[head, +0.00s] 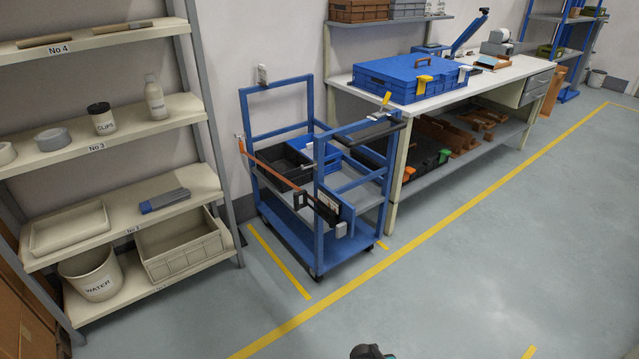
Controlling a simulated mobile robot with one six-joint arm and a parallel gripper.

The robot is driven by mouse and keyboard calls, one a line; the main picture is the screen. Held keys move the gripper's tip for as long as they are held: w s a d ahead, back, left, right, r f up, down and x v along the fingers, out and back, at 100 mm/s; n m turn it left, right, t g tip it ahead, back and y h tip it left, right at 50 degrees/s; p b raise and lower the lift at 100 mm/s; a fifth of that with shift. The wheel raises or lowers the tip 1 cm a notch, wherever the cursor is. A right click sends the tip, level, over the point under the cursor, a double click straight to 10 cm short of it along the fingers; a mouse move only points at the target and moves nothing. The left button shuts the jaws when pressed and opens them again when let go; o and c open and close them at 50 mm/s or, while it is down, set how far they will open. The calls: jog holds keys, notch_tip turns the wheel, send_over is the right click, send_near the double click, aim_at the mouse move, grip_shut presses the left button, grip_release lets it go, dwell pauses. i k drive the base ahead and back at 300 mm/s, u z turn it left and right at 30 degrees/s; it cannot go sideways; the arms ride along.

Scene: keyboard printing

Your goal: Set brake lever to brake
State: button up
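A blue cart (317,246) stands at the middle of the head view, beside the workbench. A small yellow lever (385,100) stands up, tilted, at the cart's upper right, by the black push handle (372,133). It looks like the brake lever, but its marking is too small to read, so I cannot tell which setting it is in. My gripper is not in view. Only a dark, teal-edged piece, likely of my arm, shows at the bottom edge, well apart from the cart.
An orange bar (275,166) crosses the cart's open side. A beige shelf rack (100,140) stands left, and the workbench (470,80) with a blue case (410,78) stands behind right. Yellow floor lines (420,240) run past the cart. The floor in front is clear.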

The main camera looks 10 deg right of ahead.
aim_at(389, 94)
jog(key=u, duration=0.2)
jog(key=k, duration=0.55)
jog(key=z, duration=1.1)
jog(key=i, duration=1.7)
jog(key=z, duration=0.05)
